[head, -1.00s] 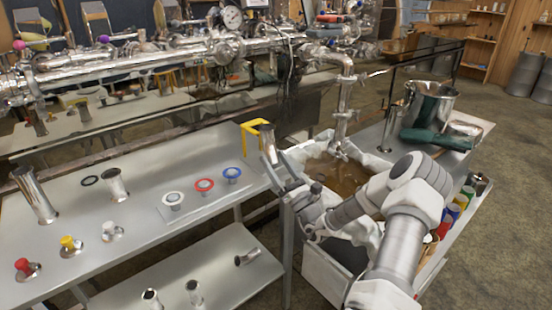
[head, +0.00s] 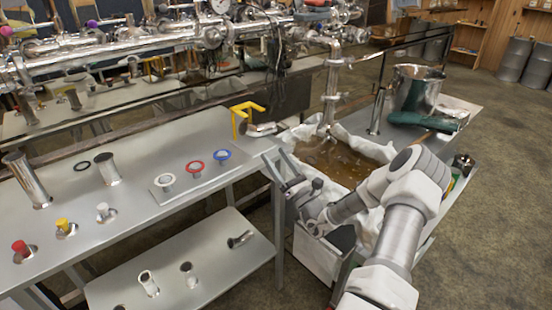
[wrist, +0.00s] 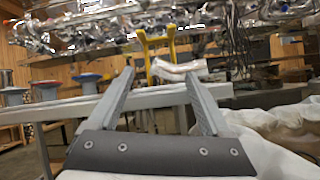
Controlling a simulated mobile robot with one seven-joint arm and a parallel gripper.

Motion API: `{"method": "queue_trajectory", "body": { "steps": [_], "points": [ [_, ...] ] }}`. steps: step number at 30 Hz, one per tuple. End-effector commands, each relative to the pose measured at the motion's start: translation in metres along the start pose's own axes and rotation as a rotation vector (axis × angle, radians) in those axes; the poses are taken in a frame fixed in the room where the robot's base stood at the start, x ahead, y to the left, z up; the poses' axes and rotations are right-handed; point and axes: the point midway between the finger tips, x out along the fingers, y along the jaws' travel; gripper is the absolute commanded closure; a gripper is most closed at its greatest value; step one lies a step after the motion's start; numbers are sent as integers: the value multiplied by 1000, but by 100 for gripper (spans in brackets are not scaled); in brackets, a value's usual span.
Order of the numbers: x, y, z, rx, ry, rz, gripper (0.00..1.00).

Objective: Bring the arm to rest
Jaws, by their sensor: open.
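My gripper (head: 272,170) is beside the right end of the steel table, left of the cloth-lined bin. In the wrist view its two fingers (wrist: 160,95) are spread apart with nothing between them. A yellow bracket (head: 240,120) stands at the table's far right corner, and it also shows beyond the fingers in the wrist view (wrist: 156,55). A metal tube (head: 262,129) lies on the table by the bracket, apart from the fingers.
The steel table (head: 130,225) holds blue (head: 222,155), red (head: 195,167) and white rings, metal cylinders and coloured plugs. A lower shelf (head: 200,270) bears several short tubes. The lined bin (head: 290,142) holds brown liquid. A metal pot (head: 418,88) stands on the right bench.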

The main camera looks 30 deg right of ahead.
Motion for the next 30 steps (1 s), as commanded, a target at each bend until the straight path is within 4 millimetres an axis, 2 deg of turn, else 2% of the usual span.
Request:
{"method": "queue_trajectory", "body": {
  "steps": [10,14,17,22,26,30],
  "points": [
    [2,2,2,-5,-1,8,14],
    [12,20,2,-19,26,73,14],
    [26,52,1,-44,73,181,14],
    [43,130,-1,-116,188,448,14],
    [45,193,-2,-193,281,676,14],
    [33,255,0,-296,373,922,14]
  ]
}}
